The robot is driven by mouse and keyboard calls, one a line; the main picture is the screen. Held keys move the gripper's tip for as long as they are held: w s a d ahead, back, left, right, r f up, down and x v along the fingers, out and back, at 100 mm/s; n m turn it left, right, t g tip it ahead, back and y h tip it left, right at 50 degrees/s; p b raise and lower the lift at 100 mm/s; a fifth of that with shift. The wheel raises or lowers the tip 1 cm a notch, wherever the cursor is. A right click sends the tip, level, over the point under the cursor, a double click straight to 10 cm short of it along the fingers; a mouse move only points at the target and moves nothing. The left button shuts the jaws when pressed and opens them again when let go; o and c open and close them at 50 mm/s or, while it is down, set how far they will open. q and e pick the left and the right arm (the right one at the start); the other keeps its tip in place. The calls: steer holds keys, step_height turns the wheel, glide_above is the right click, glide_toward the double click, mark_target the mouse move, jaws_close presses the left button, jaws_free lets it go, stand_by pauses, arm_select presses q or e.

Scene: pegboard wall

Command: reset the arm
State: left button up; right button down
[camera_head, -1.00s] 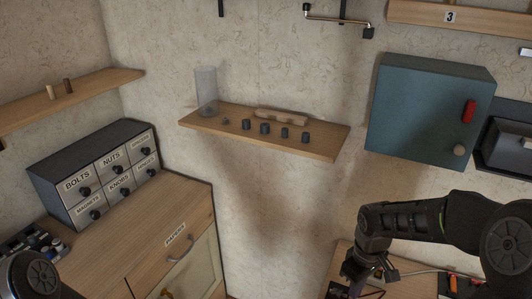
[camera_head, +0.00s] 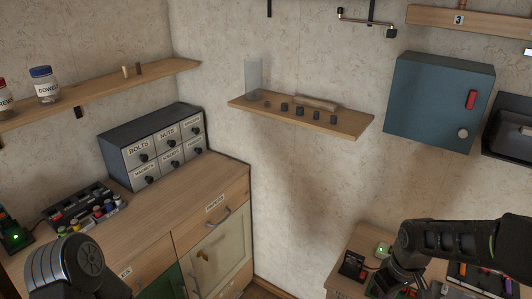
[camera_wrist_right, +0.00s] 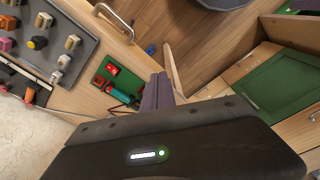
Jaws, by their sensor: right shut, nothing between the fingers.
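My right arm comes in from the right in the head view, its black gripper (camera_head: 402,284) low over the small wooden table at the lower right. In the right wrist view the two dark fingers (camera_wrist_right: 158,92) are together and empty. Of my left arm, only a rounded black link (camera_head: 68,266) shows at the lower left of the head view; its gripper is out of frame.
A wooden bench (camera_head: 150,215) with a labelled drawer unit (camera_head: 155,150) stands at left. A peg shelf (camera_head: 340,124) and blue-grey cabinet (camera_head: 438,105) hang on the wall. The right wrist view shows a knob panel (camera_wrist_right: 50,45) and a green door (camera_wrist_right: 285,88).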

steer(key=w+a+f+m+t+y, duration=0.2)
steer(key=w+a+f+m+t, duration=0.15)
steer(key=a+f, duration=0.75)
steer(key=s+a+f+m+g+y, duration=0.1)
steer(key=s+a+f+g, duration=0.1)
steer(key=s+a+f, duration=0.4)
steer(key=s+a+f+m+g, duration=0.1)
steer(key=s+a+f, duration=0.5)
steer(key=s, duration=0.7)
steer(key=shift+s+a+f+g+y, duration=0.4)
steer(key=shift+a+g, duration=0.15)
steer(key=shift+a, duration=0.1)
